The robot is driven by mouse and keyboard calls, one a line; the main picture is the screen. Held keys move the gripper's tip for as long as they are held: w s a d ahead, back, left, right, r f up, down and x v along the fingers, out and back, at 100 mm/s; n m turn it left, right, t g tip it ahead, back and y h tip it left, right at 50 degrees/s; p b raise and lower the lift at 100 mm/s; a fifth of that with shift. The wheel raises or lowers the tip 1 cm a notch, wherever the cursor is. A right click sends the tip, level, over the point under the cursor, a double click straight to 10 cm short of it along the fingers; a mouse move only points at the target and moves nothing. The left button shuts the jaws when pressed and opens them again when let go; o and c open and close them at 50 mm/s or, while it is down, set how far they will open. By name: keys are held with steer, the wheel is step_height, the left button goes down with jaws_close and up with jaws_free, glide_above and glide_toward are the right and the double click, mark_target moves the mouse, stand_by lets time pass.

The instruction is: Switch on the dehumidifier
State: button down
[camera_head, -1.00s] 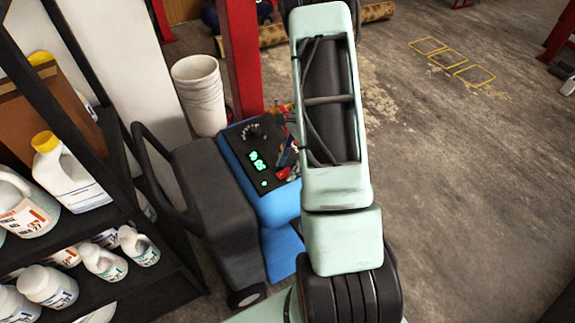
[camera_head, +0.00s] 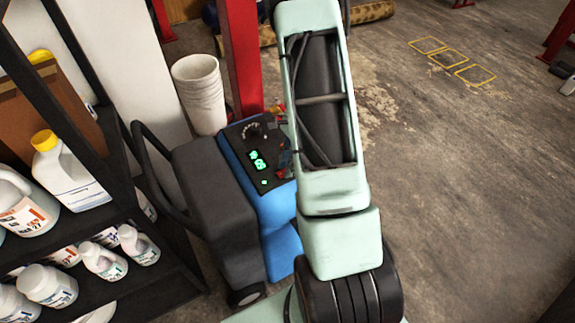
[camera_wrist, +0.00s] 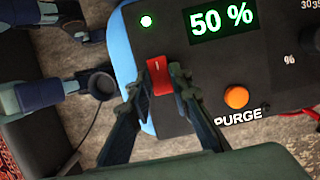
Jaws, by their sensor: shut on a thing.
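The dehumidifier (camera_head: 270,205) is a blue and dark grey machine with a black sloped control panel, left of my arm in the head view. The panel (camera_wrist: 200,65) fills the wrist view's upper right. It has a lit green display (camera_wrist: 222,20) reading "50 %", a lit green lamp (camera_wrist: 146,21), an orange button (camera_wrist: 236,97) marked PURGE and a red rocker switch (camera_wrist: 160,77). My gripper (camera_wrist: 161,78) is at the panel's edge, its fingertips closed on either side of the red switch. In the head view my arm hides part of the panel's right side.
A black shelf (camera_head: 150,285) with white bottles stands at the left.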

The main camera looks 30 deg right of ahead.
stand_by(0.3)
steer(key=c, duration=1.8)
jaws_free()
steer(key=shift+a, duration=0.1)
steer(key=shift+o, duration=0.2)
steer(key=v, duration=1.2)
steer(key=shift+a, duration=0.2)
steer(key=shift+r, duration=0.1)
